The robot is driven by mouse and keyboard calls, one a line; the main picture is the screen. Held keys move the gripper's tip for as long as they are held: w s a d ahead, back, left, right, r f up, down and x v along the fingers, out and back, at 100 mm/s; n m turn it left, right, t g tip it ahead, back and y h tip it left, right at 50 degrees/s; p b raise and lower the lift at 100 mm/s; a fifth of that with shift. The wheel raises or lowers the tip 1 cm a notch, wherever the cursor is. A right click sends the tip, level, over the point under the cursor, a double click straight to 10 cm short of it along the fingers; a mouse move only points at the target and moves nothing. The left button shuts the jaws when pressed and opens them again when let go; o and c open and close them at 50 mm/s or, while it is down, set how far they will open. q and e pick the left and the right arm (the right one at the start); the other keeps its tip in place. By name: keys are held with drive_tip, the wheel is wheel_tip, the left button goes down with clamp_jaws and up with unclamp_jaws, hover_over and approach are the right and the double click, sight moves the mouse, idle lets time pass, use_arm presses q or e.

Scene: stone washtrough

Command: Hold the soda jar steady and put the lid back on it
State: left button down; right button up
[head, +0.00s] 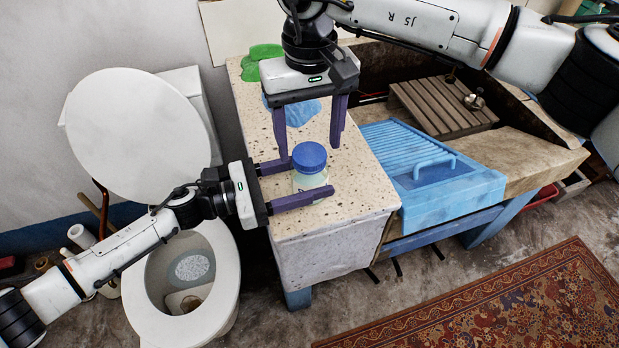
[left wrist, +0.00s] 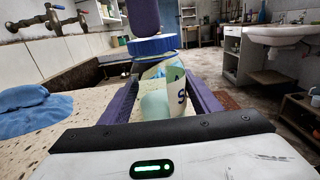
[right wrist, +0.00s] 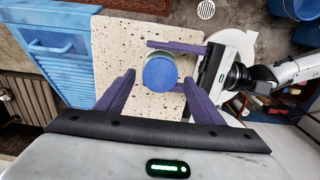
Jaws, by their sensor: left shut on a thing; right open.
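The soda jar (head: 308,183) is a pale, see-through jar with a printed label, upright near the front end of the speckled stone top. My left gripper (head: 313,176) is shut around its body; the jar also shows between the fingers in the left wrist view (left wrist: 165,98). The blue round lid (head: 309,157) is on top of the jar's mouth; I cannot tell if it is fully seated. My right gripper (head: 310,148) is open and points down just above the lid. In the right wrist view the lid (right wrist: 160,75) lies between its fingertips.
A blue cloth (head: 292,110) and a green cloth (head: 262,58) lie farther back on the stone top (head: 360,180). A toilet (head: 225,265) stands to the left. The stone right of the jar is clear.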

drive_tip(key=shift+f, duration=0.9)
drive_tip(key=shift+c, duration=0.2)
